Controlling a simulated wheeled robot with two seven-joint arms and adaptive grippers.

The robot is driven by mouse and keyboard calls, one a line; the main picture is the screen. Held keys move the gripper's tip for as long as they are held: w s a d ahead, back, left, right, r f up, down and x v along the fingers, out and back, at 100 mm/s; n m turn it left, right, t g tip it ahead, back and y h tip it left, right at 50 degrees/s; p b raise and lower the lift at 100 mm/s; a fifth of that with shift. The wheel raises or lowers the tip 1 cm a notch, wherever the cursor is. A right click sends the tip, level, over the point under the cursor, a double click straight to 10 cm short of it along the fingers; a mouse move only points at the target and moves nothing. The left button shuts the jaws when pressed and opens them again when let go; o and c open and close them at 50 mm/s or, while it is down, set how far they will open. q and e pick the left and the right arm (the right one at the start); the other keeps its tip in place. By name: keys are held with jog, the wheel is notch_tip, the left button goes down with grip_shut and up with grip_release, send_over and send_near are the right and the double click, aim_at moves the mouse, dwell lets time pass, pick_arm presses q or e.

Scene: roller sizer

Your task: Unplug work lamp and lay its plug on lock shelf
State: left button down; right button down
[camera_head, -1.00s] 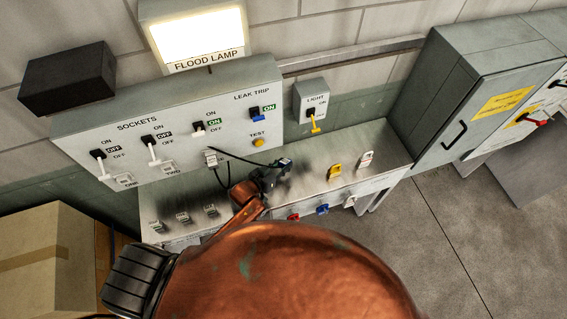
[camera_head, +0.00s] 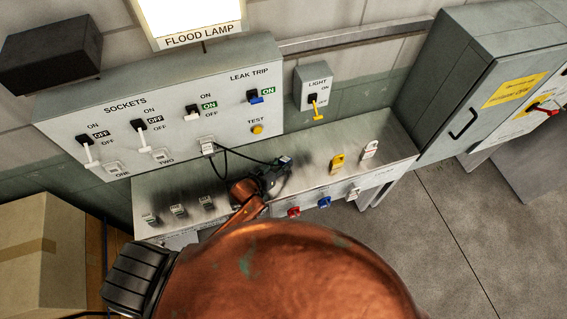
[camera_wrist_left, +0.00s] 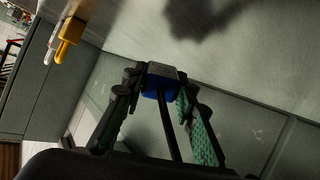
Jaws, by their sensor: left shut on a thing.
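My left gripper (camera_head: 278,170) is over the steel lock shelf (camera_head: 310,185), shut on a plug (camera_head: 286,160) of grey and blue. In the left wrist view, the plug (camera_wrist_left: 160,82) sits between the fingertips (camera_wrist_left: 158,92), its dark cable running back toward the camera. It appears above the shelf top; the exact gap is unclear. In the head view, black cable (camera_head: 240,156) runs between the third socket (camera_head: 207,146) and my gripper. Whether another plug sits in that socket is unclear. The lit flood lamp (camera_head: 195,15) is above the grey socket panel (camera_head: 70,125). My right gripper is not in view.
A yellow padlock (camera_head: 337,163) and a white-and-red one (camera_head: 369,150) are on the shelf to the right. Several small items (camera_head: 178,210) line its left front. Red (camera_head: 293,212) and blue (camera_head: 323,202) pieces are at the front edge. A grey cabinet (camera_head: 440,100) stands right.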

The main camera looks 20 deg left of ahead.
pick_arm(q)
jog(key=c, duration=1.5)
grip_release()
jog(key=shift+o, duration=0.2)
jog(key=shift+s, duration=0.1)
jog(key=v, duration=1.1)
jog(key=shift+s+a+r, duration=0.2)
jog(key=shift+s+r, duration=0.05)
jog(key=shift+s, duration=0.05)
